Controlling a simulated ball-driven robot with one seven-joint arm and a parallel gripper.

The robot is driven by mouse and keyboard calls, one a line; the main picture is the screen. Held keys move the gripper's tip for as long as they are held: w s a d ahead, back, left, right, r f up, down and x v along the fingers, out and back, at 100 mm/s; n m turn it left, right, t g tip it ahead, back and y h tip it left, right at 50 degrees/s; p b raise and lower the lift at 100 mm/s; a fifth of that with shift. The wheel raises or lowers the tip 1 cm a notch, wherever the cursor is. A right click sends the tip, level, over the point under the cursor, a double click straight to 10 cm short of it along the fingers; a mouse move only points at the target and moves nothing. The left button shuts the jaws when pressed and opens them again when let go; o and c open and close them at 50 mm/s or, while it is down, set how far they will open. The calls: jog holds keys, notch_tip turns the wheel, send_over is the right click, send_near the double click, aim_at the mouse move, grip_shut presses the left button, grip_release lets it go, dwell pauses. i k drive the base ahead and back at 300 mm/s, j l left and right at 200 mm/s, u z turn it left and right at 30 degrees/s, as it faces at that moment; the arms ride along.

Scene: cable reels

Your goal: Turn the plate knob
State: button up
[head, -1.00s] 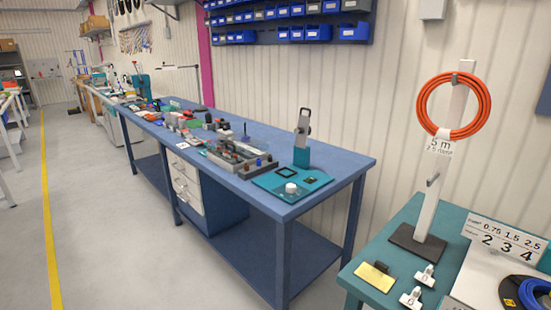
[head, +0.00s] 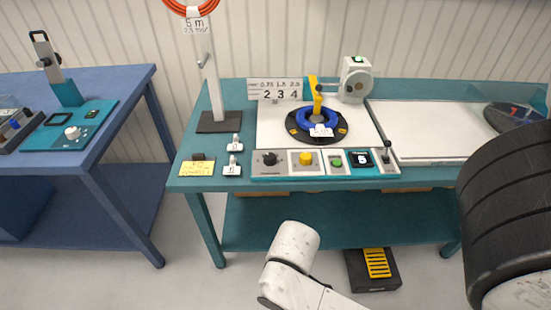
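A control panel (head: 325,172) runs along the front edge of the teal bench. It carries a black knob (head: 269,158) on the left, a yellow knob (head: 305,158) beside it, a green button (head: 337,162), a display reading 5 (head: 361,158) and a lever (head: 387,152). Behind it a blue cable coil (head: 330,119) lies on a dark round plate (head: 292,126) with a yellow arm above. A white knob (head: 72,132) sits on a teal plate (head: 60,142) on the blue bench. I cannot tell which is the plate knob. My gripper does not show; white parts of my arm are at the bottom.
A post with an orange coil (head: 190,6) stands at the bench's left. Two small white tags (head: 233,157) and a yellow card (head: 197,168) lie near the front edge. A gap separates the benches.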

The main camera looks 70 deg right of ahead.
aim_at(305, 158)
jog(key=k+z, duration=0.15)
jog(key=z, duration=1.1)
